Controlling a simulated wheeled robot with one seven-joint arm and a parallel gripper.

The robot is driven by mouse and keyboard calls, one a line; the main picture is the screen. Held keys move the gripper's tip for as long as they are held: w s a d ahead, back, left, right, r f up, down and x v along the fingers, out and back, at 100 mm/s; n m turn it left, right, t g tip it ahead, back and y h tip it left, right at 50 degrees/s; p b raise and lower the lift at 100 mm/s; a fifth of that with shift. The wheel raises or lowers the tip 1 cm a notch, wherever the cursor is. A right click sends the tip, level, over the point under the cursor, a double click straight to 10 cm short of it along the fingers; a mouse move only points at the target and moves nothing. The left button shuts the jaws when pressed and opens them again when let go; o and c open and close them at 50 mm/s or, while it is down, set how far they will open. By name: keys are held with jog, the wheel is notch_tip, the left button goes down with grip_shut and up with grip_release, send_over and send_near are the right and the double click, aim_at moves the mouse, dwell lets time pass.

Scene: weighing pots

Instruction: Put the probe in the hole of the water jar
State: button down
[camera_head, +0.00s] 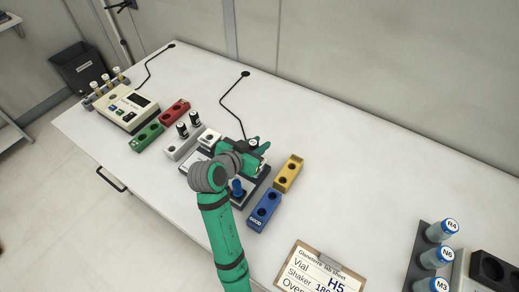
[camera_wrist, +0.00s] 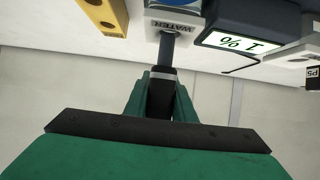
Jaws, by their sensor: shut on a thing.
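The water jar (camera_wrist: 180,29) is at the top of the wrist view, a pale body with the word WATER upside down on its face. My gripper (camera_wrist: 161,92) is shut on the probe, whose dark upper part is between the fingers. The probe's grey-blue shaft (camera_wrist: 168,50) runs from the fingers to the jar and overlaps its near side in the picture. The hole is not visible, so I cannot tell whether the tip is in it. In the head view my gripper (camera_head: 256,146) is over the middle of the table, and my arm covers much there.
A meter with a "% T" display (camera_wrist: 240,42) is right of the jar in the wrist view, and a yellow block (camera_wrist: 103,14) is left. The head view shows the yellow block (camera_head: 288,174), a blue block (camera_head: 263,211) and a clipboard (camera_head: 319,272). The table's back right is clear.

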jog(key=shift+w+d+f, duration=0.1)
jog(key=shift+w+f, duration=0.15)
jog(key=shift+f, duration=0.75)
jog(key=shift+w+d+f, duration=0.1)
jog(key=shift+w+f, duration=0.1)
jog(key=shift+f, duration=0.8)
jog(key=shift+f, duration=0.15)
jog(key=c, duration=1.5)
grip_release()
jog(key=shift+s+a+r, duration=0.2)
jog(key=shift+r, duration=0.1)
jog(key=v, duration=1.1)
jog(key=shift+s+a+r, duration=0.1)
jog(key=shift+s, duration=0.15)
jog(key=shift+w, duration=0.1)
